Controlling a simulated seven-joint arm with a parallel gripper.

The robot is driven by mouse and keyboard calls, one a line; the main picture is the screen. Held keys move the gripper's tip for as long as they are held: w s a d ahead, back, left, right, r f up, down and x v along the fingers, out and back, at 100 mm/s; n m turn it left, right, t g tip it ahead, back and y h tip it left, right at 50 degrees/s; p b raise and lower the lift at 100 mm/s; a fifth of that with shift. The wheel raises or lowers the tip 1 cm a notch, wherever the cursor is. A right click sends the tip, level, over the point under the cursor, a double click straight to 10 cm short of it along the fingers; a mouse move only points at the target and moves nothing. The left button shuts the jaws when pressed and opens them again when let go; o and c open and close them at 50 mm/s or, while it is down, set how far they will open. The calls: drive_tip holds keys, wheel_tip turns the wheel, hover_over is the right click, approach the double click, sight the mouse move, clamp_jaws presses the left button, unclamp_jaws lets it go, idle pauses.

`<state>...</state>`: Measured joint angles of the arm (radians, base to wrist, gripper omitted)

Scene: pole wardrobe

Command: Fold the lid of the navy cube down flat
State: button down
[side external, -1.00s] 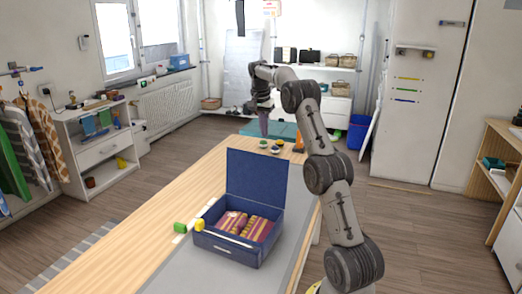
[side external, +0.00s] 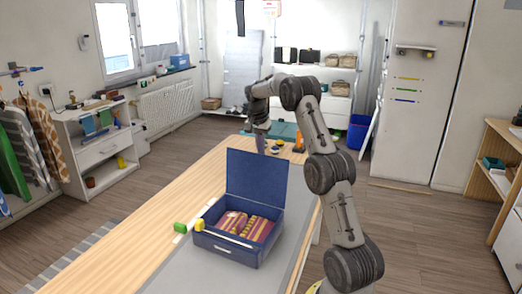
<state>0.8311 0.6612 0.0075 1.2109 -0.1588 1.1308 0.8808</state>
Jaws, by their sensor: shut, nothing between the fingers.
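The navy cube (side external: 227,251) is an open box on the table, with folded red and yellow striped cloth (side external: 246,226) inside. Its lid (side external: 255,177) stands upright along the far edge. My gripper (side external: 261,149) is shut and empty, pointing down just beyond the lid's top edge. Its tips are small and may be partly hidden by the lid. I cannot tell whether they touch it.
Small round items (side external: 276,147) and an orange object (side external: 299,145) lie beyond the lid. The wooden table (side external: 150,229) is clear at left.

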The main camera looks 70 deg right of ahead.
drive_tip(key=shift+a, duration=0.1)
drive_tip(key=shift+w+a+r+h, duration=0.1)
drive_tip(key=shift+a+r+h, duration=0.1)
drive_tip(key=shift+a+h, duration=0.25)
drive_tip(key=shift+a+r+h, duration=0.2)
drive_tip(key=shift+a+h, duration=0.05)
drive_tip(key=shift+a, duration=0.4)
drive_tip(key=w+a+f+h, duration=0.1)
drive_tip(key=a+h, duration=0.5)
drive_tip(key=a, duration=0.6)
hover_over(227, 232)
drive_tip(key=shift+g, duration=0.3)
wheel_tip(227, 232, down, 12)
drive_tip(key=shift+f, duration=0.2)
drive_tip(key=shift+d, duration=0.15)
